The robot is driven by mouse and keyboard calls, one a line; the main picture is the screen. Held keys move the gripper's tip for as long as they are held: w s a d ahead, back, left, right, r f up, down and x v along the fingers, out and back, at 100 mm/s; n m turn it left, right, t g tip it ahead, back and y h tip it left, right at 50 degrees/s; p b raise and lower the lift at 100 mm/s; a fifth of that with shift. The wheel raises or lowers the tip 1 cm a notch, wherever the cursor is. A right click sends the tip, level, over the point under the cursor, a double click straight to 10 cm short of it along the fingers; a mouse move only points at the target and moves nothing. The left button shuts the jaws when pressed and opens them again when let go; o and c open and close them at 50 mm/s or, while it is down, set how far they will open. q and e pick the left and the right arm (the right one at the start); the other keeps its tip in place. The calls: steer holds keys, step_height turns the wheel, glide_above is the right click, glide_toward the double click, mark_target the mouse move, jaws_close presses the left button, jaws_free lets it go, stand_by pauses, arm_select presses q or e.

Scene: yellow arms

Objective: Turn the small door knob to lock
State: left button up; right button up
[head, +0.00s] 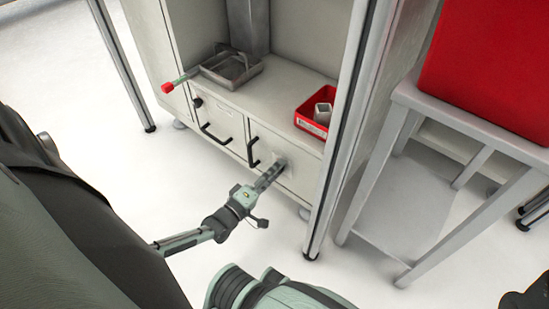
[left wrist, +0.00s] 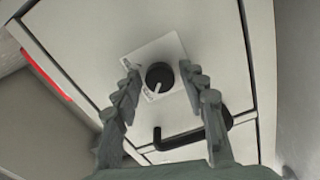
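The small black round knob (left wrist: 159,76) sits on a light square label plate (left wrist: 150,58) on a cabinet door, in the left wrist view. A white mark shows near the knob's lower left edge. My left gripper (left wrist: 158,72) is open, with one finger on each side of the knob and visible gaps between. In the head view my left gripper (head: 275,168) reaches to the right-hand door (head: 295,180) of the cabinet and hides the knob. Whether the fingertips touch the door is unclear.
A black door handle (left wrist: 190,137) lies close to the right finger. The cabinet top holds a metal tray (head: 232,68) and a red bin (head: 312,115). A metal post (head: 335,150) and a table with a red box (head: 490,60) stand to the right. The floor in front is clear.

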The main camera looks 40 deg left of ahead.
arm_select(q)
steer(key=shift+s, duration=0.1)
steer(key=s, duration=0.8)
steer(key=s+a, duration=0.1)
steer(key=s, duration=0.2)
steer(key=shift+s, duration=0.4)
